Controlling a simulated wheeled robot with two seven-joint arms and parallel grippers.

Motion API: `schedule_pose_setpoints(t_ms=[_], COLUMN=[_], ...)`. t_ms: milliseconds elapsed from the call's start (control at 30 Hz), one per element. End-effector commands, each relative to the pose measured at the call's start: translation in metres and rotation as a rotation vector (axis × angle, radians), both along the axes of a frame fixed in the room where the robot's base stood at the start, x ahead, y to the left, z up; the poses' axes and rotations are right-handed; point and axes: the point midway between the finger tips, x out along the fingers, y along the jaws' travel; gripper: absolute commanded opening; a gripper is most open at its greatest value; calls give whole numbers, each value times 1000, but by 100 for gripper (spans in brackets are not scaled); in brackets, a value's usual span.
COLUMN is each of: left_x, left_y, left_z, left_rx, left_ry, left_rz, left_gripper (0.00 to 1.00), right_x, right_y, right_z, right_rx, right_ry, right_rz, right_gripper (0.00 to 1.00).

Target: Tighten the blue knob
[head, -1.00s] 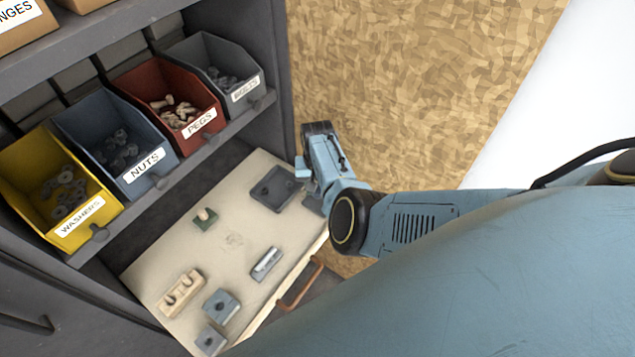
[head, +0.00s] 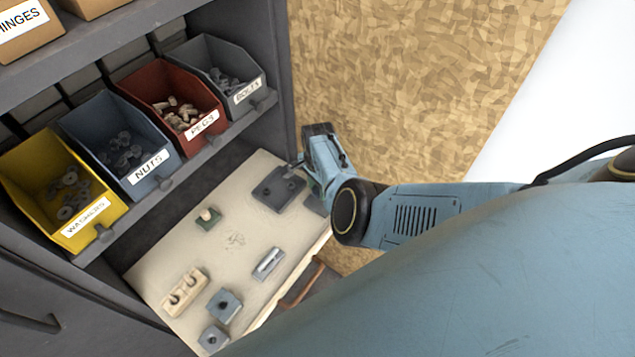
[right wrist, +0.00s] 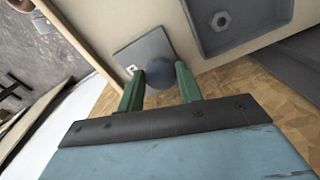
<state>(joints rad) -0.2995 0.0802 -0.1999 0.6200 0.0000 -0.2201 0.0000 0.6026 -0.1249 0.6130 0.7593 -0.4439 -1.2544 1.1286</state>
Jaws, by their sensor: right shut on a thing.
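The blue knob (right wrist: 160,77) is a dark blue-grey round knob on a square grey plate (right wrist: 143,52) at the edge of the pale board, seen in the right wrist view. My right gripper (right wrist: 160,70) has its two green fingers on either side of the knob and is shut on it. In the head view my right gripper (head: 298,163) is at the board's far right corner, and my own arm hides the knob there. The grey plate (head: 316,205) shows only in part beside it. My left gripper is not in view.
A shallow grey tray (head: 265,201) lies close beside the gripper. The pale board (head: 190,249) also carries a green block with a peg (head: 207,220), a wooden block (head: 184,294) and grey blocks. Labelled bins stand on the shelf at left; a wood-chip panel (head: 420,80) rises behind.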

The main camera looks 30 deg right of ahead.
Motion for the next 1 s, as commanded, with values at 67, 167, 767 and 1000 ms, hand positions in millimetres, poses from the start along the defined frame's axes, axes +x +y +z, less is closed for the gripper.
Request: schedule_pose_setpoints(t_ms=[67, 167, 767, 1000], left_x=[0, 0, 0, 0], left_y=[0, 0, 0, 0], left_z=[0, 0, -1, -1], left_rx=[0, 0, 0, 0], left_ry=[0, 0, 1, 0], left_rz=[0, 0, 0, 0], left_gripper=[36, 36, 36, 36], right_x=[2, 2, 3, 3], right_y=[-8, -8, -8, -8], right_z=[2, 2, 3, 4], right_rx=[-15, -15, -16, -16], right_ry=[-6, -7, -10, -11], right_rz=[-72, -155, -410, -418], right_gripper=[13, 13, 13, 13])
